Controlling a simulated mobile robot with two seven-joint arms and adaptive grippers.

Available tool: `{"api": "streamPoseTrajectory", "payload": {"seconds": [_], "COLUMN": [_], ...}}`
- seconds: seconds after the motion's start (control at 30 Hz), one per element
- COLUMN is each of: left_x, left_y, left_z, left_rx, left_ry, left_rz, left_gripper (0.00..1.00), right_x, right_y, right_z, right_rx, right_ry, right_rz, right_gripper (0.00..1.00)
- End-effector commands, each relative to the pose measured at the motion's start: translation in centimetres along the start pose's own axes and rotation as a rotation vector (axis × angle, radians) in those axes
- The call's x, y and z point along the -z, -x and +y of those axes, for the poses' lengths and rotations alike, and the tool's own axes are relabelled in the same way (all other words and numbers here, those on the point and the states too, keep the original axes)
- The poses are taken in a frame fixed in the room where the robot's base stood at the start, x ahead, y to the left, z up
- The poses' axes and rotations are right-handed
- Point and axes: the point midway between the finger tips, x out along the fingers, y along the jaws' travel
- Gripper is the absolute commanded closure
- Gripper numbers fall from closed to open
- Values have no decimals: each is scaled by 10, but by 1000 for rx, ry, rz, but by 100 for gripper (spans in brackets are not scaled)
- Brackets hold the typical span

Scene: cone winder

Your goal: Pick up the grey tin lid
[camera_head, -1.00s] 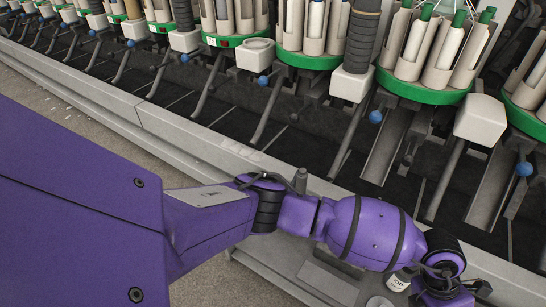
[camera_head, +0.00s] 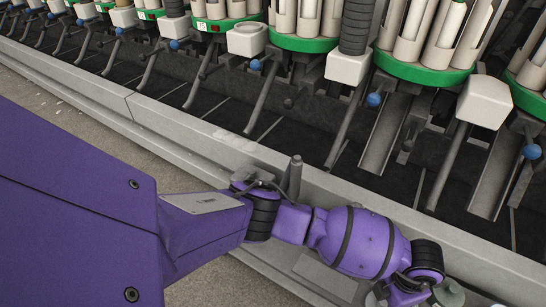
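A small pale grey, rounded shape (camera_head: 375,296) shows at the bottom of the head view, on the machine's front ledge. My purple arm covers part of it, and I cannot tell whether it is the grey tin lid. No other lid is clear to see. My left arm comes in from the left and reaches along the ledge to the bottom right. Its wrist end runs to the bottom edge, and the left gripper's fingers are not visible. My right gripper is not in view.
The grey front ledge (camera_head: 180,122) of the winder runs diagonally across the view. A short grey post (camera_head: 295,176) stands up beside my arm. Behind are dark channels, slanted levers, blue knobs (camera_head: 374,99) and green rings (camera_head: 304,43) with pale tubes. Concrete floor (camera_head: 80,125) lies in front.

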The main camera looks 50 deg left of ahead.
Motion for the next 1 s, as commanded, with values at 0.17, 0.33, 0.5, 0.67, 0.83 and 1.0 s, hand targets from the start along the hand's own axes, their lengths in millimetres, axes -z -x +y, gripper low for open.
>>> {"api": "streamPoseTrajectory", "payload": {"seconds": [0.17,0.33,0.5,0.67,0.83,1.0], "left_x": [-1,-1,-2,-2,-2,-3], "left_y": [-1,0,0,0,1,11], "left_z": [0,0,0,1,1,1], "left_rx": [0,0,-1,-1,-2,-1], "left_ry": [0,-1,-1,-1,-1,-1], "left_rz": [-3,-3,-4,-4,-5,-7], "left_gripper": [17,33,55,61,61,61], "right_x": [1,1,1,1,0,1], "right_y": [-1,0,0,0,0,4], "right_z": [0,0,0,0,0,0], "right_rx": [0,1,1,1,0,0], "right_ry": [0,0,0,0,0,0], "right_rz": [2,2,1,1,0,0], "right_gripper": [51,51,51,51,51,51]}}
